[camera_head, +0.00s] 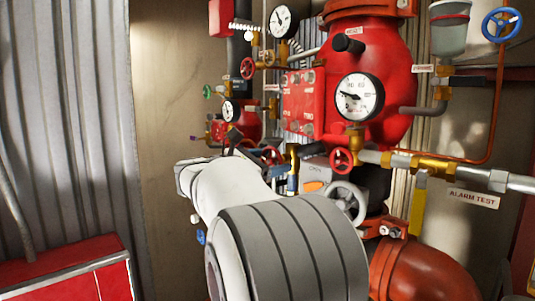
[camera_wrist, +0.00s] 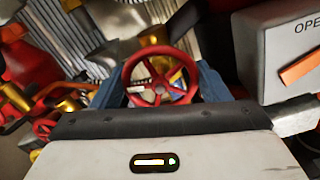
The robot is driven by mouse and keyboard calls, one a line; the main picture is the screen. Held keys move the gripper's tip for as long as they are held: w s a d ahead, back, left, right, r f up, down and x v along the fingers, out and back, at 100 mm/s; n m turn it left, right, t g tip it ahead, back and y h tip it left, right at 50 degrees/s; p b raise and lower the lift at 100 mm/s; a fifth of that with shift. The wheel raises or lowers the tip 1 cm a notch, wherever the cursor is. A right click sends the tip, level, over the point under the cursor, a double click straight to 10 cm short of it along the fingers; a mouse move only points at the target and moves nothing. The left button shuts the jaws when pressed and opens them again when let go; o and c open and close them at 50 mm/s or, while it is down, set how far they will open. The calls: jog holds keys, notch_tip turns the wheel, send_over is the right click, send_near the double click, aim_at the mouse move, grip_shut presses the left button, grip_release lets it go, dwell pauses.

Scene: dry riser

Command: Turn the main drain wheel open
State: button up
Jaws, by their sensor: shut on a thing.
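A red spoked handwheel (camera_wrist: 160,82) stands between the two blue fingers of my gripper (camera_wrist: 160,76) in the wrist view. The fingers flank its rim on the left and right and are shut on it. The wheel's hub and several spokes face the wrist camera. No label naming it can be read. In the head view a red wheel (camera_head: 270,155) shows just beyond my arm and may be the same one; my arm hides the grip there.
A grey box (camera_wrist: 290,50) with an orange pointer and partly cut lettering stands close right of my gripper. In the head view, another red wheel (camera_head: 341,160), a grey handwheel (camera_head: 345,202), gauges and brass pipes crowd the red riser. A red cabinet (camera_head: 70,272) stands lower left.

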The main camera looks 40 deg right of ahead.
jog(key=n, duration=0.5)
jog(key=shift+r+n, duration=0.1)
jog(key=shift+n, duration=0.2)
dwell(0.4)
jog(key=o, duration=1)
jog(key=shift+d, duration=0.15)
jog(key=shift+c, duration=0.2)
